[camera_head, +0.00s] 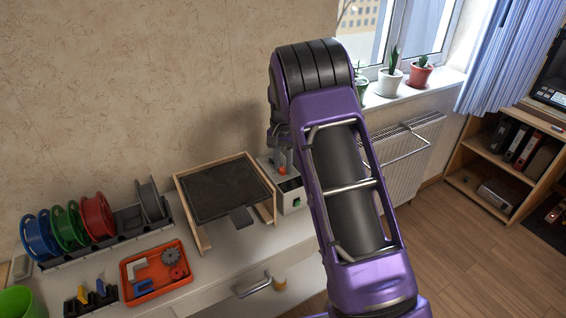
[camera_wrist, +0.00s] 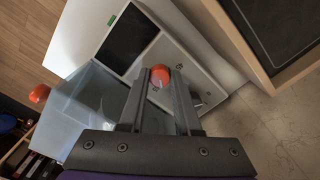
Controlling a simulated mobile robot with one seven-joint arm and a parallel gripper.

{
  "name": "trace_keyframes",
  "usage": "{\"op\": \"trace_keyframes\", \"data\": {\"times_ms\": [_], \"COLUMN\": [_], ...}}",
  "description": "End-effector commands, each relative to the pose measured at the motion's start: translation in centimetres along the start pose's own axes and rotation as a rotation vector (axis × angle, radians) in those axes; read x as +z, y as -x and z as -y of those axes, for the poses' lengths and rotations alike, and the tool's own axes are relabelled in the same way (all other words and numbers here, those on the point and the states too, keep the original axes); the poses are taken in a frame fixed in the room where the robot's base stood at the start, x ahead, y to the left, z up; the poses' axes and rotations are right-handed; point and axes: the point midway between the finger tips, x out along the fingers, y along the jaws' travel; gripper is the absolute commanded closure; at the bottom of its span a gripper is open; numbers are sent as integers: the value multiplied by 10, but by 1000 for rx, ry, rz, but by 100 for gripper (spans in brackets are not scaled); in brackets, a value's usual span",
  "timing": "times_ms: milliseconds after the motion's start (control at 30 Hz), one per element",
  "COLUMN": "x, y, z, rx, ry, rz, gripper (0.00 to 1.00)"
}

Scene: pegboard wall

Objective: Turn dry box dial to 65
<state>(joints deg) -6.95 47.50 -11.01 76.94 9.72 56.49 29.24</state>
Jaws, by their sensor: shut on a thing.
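The dry box (camera_head: 290,199) is a small white unit at the back of the bench, beside the wooden frame. It also shows in the wrist view (camera_wrist: 170,58), with a dark panel and a green mark. Its orange-red dial (camera_wrist: 160,73) sits between my fingertips in the wrist view and shows small in the head view (camera_head: 282,170). My gripper (camera_wrist: 160,82) comes down from above and is shut on the dial. A pale line shows on the dial, but no number can be read. My arm partly hides the box in the head view.
A wooden frame with a dark panel (camera_head: 232,190) stands close left of the box. Filament spools (camera_head: 95,217) and an orange tray (camera_head: 155,288) lie further left. A translucent bin (camera_wrist: 95,100) and another red knob (camera_wrist: 39,94) are left in the wrist view.

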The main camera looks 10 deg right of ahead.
Motion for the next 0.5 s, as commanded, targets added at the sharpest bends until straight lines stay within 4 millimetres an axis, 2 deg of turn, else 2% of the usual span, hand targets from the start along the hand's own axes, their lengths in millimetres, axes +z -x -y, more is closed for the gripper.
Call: {"op": "trace_keyframes", "data": {"times_ms": [200,500], "x": [0,0], "y": [1,1], "z": [0,0], "rx": [0,0], "ry": [-175,-336], "rz": [-1,-2], "gripper": [100,100]}}
